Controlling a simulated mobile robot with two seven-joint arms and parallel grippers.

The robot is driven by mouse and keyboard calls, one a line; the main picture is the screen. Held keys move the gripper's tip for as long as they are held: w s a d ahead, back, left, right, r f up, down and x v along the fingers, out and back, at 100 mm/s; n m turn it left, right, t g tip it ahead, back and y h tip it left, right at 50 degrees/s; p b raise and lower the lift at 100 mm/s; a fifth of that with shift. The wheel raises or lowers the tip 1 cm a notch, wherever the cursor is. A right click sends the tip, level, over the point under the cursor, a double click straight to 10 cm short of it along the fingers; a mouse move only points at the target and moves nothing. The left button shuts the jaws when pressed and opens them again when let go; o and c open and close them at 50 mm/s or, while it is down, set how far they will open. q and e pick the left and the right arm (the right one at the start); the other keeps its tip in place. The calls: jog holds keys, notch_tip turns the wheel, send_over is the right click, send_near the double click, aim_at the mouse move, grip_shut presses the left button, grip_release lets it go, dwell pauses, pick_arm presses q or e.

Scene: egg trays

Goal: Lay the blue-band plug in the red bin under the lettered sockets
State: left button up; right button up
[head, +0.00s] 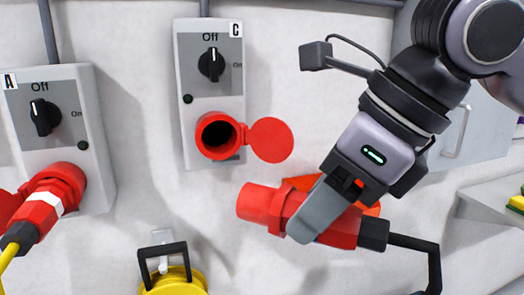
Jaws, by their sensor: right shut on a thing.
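My right gripper (310,225) is shut on a red plug (262,207) in front of the wall. The plug lies nearly level, its open end to the left and its black end (373,234) with a black cable to the right. Socket A (75,130) holds a red plug (38,210) with a white band and a yellow cable. I see no red bin. My left gripper is out of view.
A yellow object (175,286) with a black handle is at the bottom edge. A grey shelf (490,220) with a yellow-green item juts out at the right, below a grey panel with a handle (457,133). An orange-red piece shows behind my gripper; what it is I cannot tell.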

pick_arm(q)
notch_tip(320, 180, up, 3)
jog(key=p, duration=0.3)
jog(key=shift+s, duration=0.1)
pick_arm(e)
jog(key=w+d+f+n+g+h, duration=0.2)
jog(key=d+f+n+g, duration=0.2)
jog(key=d+f+n, duration=0.4)
jog(key=w+d+f+n+g+h, duration=0.3)
jog(key=d+f+n, duration=0.4)
jog(key=f+n, duration=0.4)
jog(key=n+g, duration=0.1)
jog(key=n, duration=0.3)
jog(key=shift+d+f+g, duration=0.15)
jog(key=shift+d+g, duration=0.15)
jog(key=shift+d, duration=0.05)
